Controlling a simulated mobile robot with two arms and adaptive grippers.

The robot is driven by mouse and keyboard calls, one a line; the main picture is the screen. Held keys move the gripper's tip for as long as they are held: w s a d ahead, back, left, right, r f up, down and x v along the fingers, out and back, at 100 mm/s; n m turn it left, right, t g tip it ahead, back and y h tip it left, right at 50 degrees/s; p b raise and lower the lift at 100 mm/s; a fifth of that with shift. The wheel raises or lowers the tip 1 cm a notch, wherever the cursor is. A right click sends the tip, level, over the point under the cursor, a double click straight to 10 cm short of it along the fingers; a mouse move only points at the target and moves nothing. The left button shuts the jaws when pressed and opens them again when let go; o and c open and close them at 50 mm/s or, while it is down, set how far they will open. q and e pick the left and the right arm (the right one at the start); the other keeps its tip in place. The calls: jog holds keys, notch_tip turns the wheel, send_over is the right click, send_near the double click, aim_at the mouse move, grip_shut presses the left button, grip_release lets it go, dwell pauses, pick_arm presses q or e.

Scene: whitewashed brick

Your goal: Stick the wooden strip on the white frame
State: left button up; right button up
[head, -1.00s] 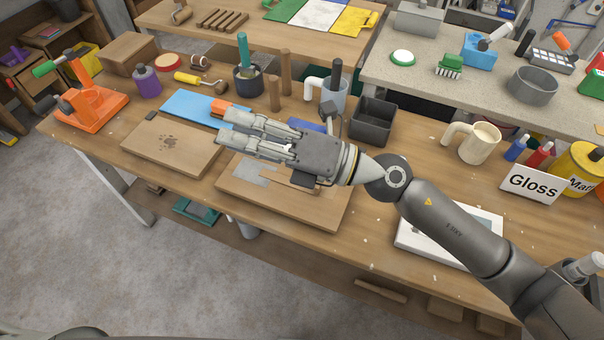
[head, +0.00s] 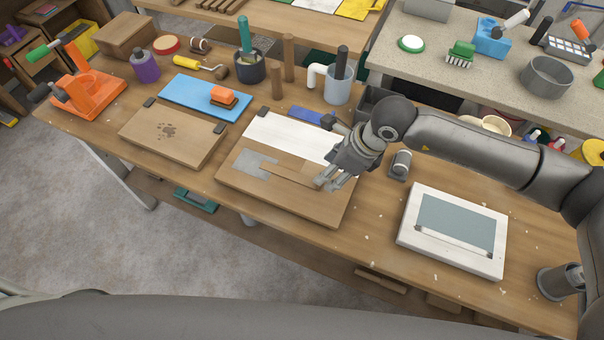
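The wooden strip (head: 289,172) looks like a thin tan piece lying on a wooden board (head: 290,204), beside a grey patch. My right gripper (head: 328,184) points down over the right part of that board, its fingertips close to the strip's right end. I cannot tell whether they touch the strip, or how far apart the fingers are. The white frame (head: 409,232) lies flat on the bench to the right, around a grey-blue panel (head: 452,222), with a narrow pale bar along its lower side. My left gripper is not in view.
A white sheet (head: 285,133) lies at the board's back edge. A second board (head: 165,140), a blue board (head: 190,92) with an orange brush (head: 223,95), and a grey cylinder (head: 400,165) stand nearby.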

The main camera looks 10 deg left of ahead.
aim_at(322, 187)
jog(key=shift+a+f, duration=0.15)
jog(key=shift+f, duration=0.2)
jog(key=shift+w+a+f+p, duration=0.15)
jog(key=shift+a+f+p, duration=0.1)
jog(key=shift+f+p, duration=0.25)
jog(key=p+x, duration=0.1)
jog(key=x, duration=0.2)
jog(key=shift+f, duration=0.1)
jog(key=shift+a+f, duration=0.15)
jog(key=shift+f, duration=0.4)
jog(key=shift+c, duration=0.5)
jog(key=c, duration=0.8)
